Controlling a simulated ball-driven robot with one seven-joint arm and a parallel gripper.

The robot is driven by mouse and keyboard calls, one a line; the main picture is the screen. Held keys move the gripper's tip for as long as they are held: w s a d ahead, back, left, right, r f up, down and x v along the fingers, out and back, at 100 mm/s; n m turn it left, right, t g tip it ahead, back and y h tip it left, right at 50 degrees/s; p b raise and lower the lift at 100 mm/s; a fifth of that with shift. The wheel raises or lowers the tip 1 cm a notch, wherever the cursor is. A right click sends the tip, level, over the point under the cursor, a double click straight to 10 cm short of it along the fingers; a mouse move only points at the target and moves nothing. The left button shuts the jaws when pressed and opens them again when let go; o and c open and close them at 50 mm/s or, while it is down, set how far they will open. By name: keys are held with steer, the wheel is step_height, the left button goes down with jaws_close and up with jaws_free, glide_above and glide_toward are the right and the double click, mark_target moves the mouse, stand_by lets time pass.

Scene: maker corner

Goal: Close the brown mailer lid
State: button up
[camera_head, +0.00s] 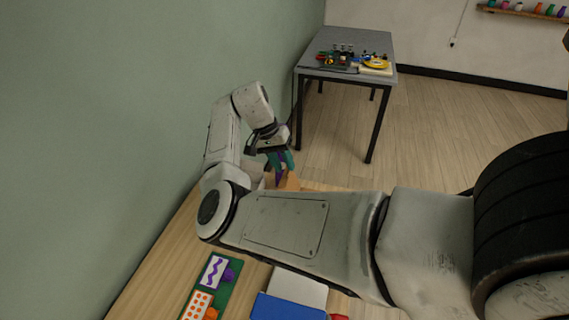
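My gripper (282,167) is at the far end of the wooden table, pointing down, with teal and purple parts showing at its fingers. Right below and beside it is a small brown cardboard piece (291,183), which looks like part of the brown mailer. My own arm hides most of the mailer, so I cannot tell how far its lid stands open. The fingers are at or very close to the cardboard; I cannot tell whether they touch it. The finger gap is too small to read.
On the wooden table (150,275) near me are a green board with patterned cards (216,271), a blue box with a pale lid (287,306) and a small red thing (340,317). A green wall borders the left. A grey table (345,42) with tools stands behind.

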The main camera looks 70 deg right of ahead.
steer(key=shift+x, duration=0.85)
steer(key=shift+c, duration=0.2)
jaws_close()
stand_by(0.7)
